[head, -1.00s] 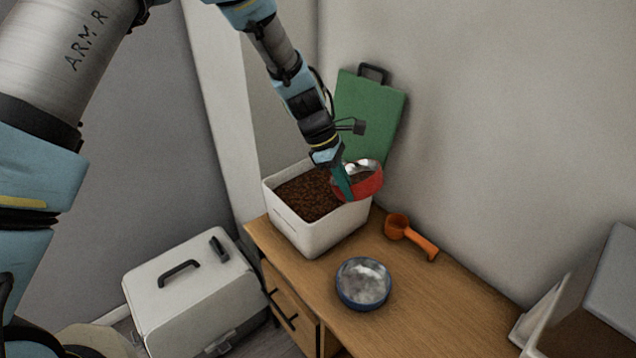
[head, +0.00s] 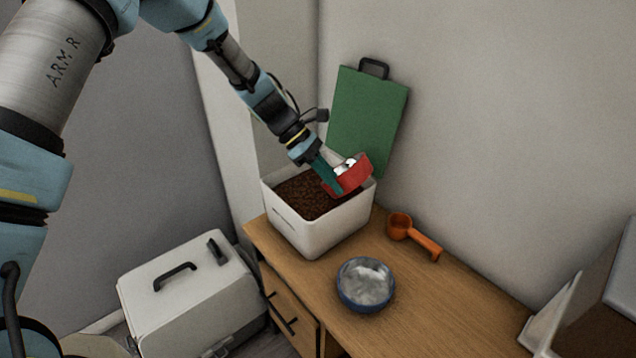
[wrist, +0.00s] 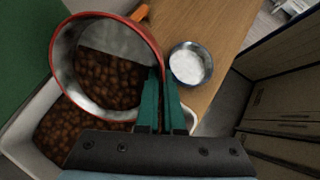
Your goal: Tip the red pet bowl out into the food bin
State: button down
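The red pet bowl (head: 359,177) has a shiny metal inside and is over the right side of the food bin, tilted. My gripper (head: 334,184) is shut on its rim with teal fingers, which also show in the wrist view (wrist: 160,85). In the wrist view brown kibble shows inside the rim of the red bowl (wrist: 62,62), against its metal wall. The food bin (head: 325,232) is a white open tub with brown kibble in it, on the wooden counter. It also shows under the bowl in the wrist view (wrist: 22,150).
A blue bowl (head: 366,285) with a shiny inside stands on the counter (head: 430,315) in front of the bin. An orange scoop (head: 413,236) lies to the right. A green board (head: 368,115) leans on the wall behind. A white pet carrier (head: 190,290) stands lower left.

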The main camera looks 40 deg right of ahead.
jog(key=shift+w+a+r+g+h+b, duration=0.15)
jog(key=shift+w+r+g+h+b, duration=0.35)
jog(key=shift+g+b, duration=0.55)
dwell(0.6)
jog(key=shift+w+a+r+g+h+b, duration=0.15)
jog(key=shift+w+r+g+h+b, duration=0.1)
jog(key=shift+w+g+b, duration=0.4)
jog(key=shift+w+a+r+g+h+b, duration=0.15)
jog(key=shift+w+r+g+b, duration=0.15)
jog(key=shift+g, duration=0.5)
dwell(0.6)
jog(key=shift+w+a+r+g, duration=0.1)
jog(key=shift+w+a+g, duration=0.1)
jog(key=shift+w+g, duration=0.7)
dwell(0.4)
jog(key=shift+w+a+n+g+h+b, duration=0.2)
jog(key=shift+w+g+h+b, duration=0.25)
jog(key=shift+w+g+b, duration=0.3)
jog(key=shift+w+a+n+g+h+b, duration=0.2)
jog(key=shift+w+g+h+b, duration=0.3)
jog(key=shift+g+b, duration=0.4)
dwell(1.3)
